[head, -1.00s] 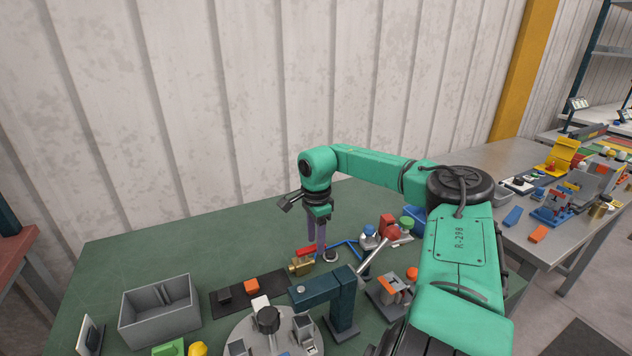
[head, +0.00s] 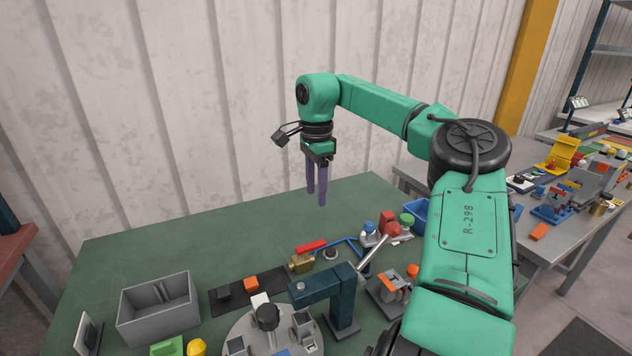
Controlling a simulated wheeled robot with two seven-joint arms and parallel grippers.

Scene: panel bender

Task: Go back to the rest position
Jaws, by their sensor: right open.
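My right gripper (head: 317,196) hangs above the far part of the green table (head: 225,248), pointing down. Its two purple-grey fingers are apart with nothing between them. Below it on the table stand a brass valve with a red handle (head: 304,257) and a small round grey piece (head: 331,254); the fingers are clear of both. My right arm (head: 380,108) reaches in from the right and hides part of the table's right side. My left gripper is not in view.
A blue panel bender (head: 335,293) with a light lever stands beside a round grey plate (head: 243,330). A grey bin (head: 158,308) is at the left. Red, blue and green pieces crowd near my arm. The table's far left is clear.

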